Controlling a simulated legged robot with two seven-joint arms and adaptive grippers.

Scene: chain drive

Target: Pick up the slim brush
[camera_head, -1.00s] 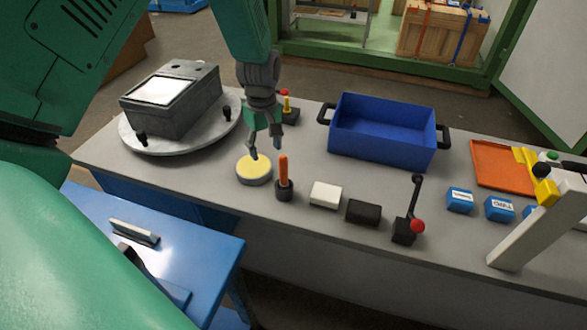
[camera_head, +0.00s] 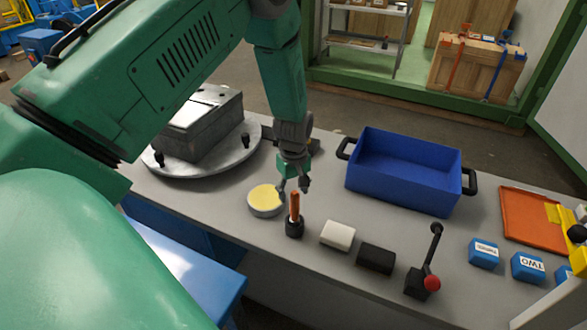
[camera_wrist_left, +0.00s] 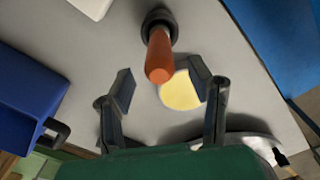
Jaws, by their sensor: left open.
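The slim brush (camera_head: 294,207) has an orange-red handle and stands upright in a small dark round holder (camera_head: 295,229) on the grey table. My left gripper (camera_head: 293,187) is open, just behind and above the top of the handle. In the left wrist view the brush handle (camera_wrist_left: 160,58) points toward the camera, slightly ahead of the gap between the open fingers (camera_wrist_left: 160,88). The fingers do not touch it, as far as I can see. The brush's lower end is hidden in the holder. My right gripper is not in view.
A round yellow-topped pad (camera_head: 265,199) sits close left of the brush. A white block (camera_head: 338,235) and a black block (camera_head: 376,259) lie to its right. A blue bin (camera_head: 406,187) stands behind these, and a grey turntable (camera_head: 180,170) is at the left.

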